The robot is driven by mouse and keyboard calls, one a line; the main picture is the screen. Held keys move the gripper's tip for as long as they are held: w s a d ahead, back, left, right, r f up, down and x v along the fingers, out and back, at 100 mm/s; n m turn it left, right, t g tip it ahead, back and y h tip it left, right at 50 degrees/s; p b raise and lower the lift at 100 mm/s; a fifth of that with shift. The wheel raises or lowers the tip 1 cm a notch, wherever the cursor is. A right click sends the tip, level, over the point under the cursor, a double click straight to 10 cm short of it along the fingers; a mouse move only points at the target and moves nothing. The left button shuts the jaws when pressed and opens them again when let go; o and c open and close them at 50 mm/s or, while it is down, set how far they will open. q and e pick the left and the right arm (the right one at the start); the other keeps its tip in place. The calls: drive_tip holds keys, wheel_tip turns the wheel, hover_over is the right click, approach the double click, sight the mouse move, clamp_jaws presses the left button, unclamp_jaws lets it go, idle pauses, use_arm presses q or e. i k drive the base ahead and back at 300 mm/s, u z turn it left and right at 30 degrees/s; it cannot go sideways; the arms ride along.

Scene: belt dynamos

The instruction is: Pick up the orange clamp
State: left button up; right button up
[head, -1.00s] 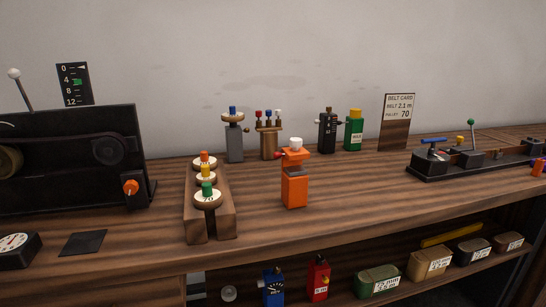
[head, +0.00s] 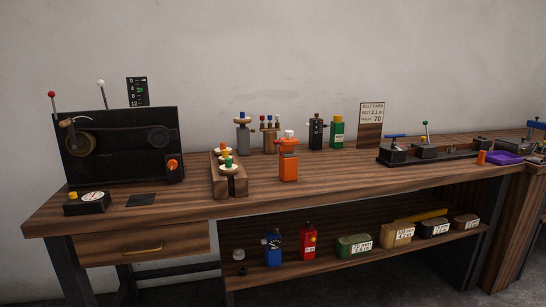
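The orange clamp (head: 288,161) stands upright on the wooden workbench (head: 330,172), a little right of the bench's middle. It has a white knob on top and a small red tip on its left side. Nothing touches it, and its front is in clear view. Neither of my grippers shows in the head view.
Left of the clamp is a wooden rack (head: 230,184) with coloured knobs. A black machine (head: 120,142) stands at the left. Behind are a grey device (head: 243,138), a black device (head: 316,133) and a green box (head: 337,133).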

sight(288, 159)
drive_tip(key=z, duration=0.85)
drive_tip(key=i, duration=1.5)
drive_tip(key=u, duration=0.35)
